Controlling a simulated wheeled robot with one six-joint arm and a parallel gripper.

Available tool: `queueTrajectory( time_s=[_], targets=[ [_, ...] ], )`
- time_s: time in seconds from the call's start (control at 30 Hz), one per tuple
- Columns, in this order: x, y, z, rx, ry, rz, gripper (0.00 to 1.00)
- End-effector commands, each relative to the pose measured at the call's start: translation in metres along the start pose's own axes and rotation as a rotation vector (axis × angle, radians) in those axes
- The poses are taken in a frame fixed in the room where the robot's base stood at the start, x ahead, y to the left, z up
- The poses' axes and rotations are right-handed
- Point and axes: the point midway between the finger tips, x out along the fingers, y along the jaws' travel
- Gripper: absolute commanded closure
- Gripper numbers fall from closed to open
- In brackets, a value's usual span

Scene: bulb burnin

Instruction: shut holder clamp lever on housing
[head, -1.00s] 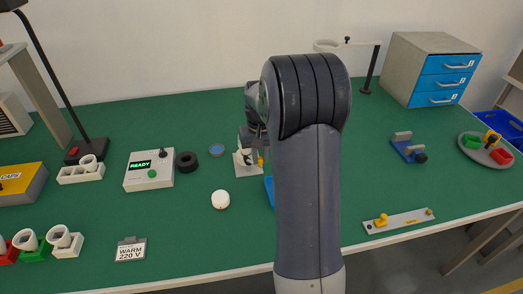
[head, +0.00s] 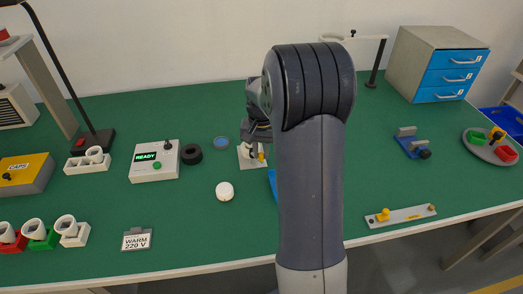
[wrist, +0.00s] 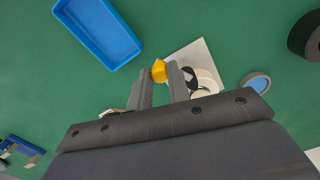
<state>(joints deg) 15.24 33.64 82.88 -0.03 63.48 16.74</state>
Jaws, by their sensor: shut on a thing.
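The holder is a white square base plate (head: 243,162) with a white housing on it, at the middle of the green table, and my arm partly hides it. In the wrist view the plate (wrist: 203,52) lies beyond my right finger, with a white and black round part (wrist: 205,82) on it. The yellow lever end (wrist: 159,70) sits between my fingertips. My gripper (wrist: 160,76) is shut on this yellow lever. In the head view the yellow part (head: 262,154) shows low beside the housing. The lever's lower part and pivot are hidden.
A blue tray (wrist: 97,30) lies close to the holder. A black ring (head: 191,154), a blue disc (head: 222,143) and a white round puck (head: 225,191) stand nearby. The READY box (head: 154,161) is to the left. The front middle of the table is clear.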

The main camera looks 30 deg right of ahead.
Motion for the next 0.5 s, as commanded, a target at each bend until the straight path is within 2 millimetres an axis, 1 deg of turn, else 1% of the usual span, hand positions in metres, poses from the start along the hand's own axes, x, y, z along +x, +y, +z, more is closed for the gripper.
queueTrajectory(
  time_s=[0.07, 0.1, 0.3, 0.37, 0.5],
  targets=[
    [-0.0008, -0.0008, -0.0004, 0.0, 0.002, -0.002, 1.0],
    [-0.0008, -0.0008, -0.0004, 0.0, 0.002, -0.002, 0.81],
    [-0.0005, -0.0005, -0.0003, -0.001, 0.001, -0.001, 0.65],
    [-0.0004, -0.0004, -0.0002, -0.001, 0.001, -0.001, 0.6],
    [-0.0002, -0.0003, -0.0001, -0.001, 0.0, -0.001, 0.6]
  ],
)
